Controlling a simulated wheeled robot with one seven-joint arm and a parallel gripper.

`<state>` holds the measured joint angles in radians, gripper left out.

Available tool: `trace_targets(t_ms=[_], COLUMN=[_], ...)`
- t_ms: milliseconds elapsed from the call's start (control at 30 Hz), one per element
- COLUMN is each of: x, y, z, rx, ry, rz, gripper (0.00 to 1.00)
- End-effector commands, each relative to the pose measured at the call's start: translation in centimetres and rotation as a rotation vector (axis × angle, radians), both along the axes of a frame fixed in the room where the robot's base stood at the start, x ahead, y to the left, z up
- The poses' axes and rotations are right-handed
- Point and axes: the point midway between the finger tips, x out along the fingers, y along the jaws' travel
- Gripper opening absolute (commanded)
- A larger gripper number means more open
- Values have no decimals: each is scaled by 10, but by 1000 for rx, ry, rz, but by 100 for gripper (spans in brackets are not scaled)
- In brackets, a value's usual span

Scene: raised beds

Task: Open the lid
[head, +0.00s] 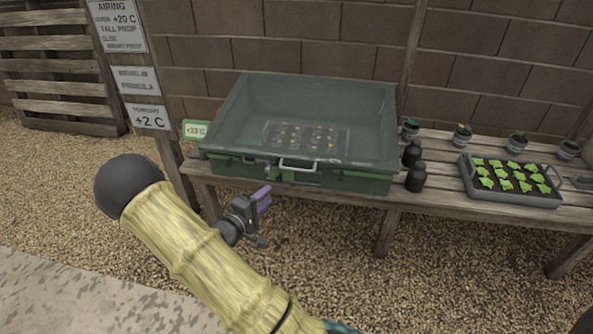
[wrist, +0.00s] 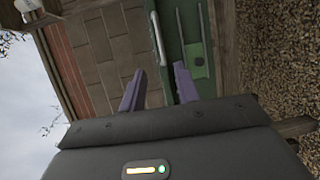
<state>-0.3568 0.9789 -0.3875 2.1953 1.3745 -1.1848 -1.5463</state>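A green cold frame box (head: 345,184) stands on a wooden bench. Its clear, greenish lid (head: 240,115) is down, and a tray of seedlings shows through it. A pale bar handle (head: 298,166) is on the front edge; it also shows in the wrist view (wrist: 157,38), ahead of the fingers. My gripper (head: 265,197) has purple fingers and is in front of and below the box, left of the handle in the head view. In the wrist view my gripper (wrist: 160,85) has its fingers apart with nothing between them. It appears clear of the handle.
A display reading about +22 C (head: 195,130) is beside the box. Signs (head: 118,25) hang on the left post. Two dark bottle-like items (head: 416,177), small pots (head: 462,135) and a seedling tray (head: 510,197) stand to the right. A brick wall is behind; gravel is in front.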

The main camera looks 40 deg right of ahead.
Motion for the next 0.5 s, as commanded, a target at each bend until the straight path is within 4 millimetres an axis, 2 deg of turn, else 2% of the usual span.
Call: trace_targets(t_ms=[500], x=[25], y=[-86], z=[-9], rx=[0], ry=[-4], rz=[-7], gripper=[32])
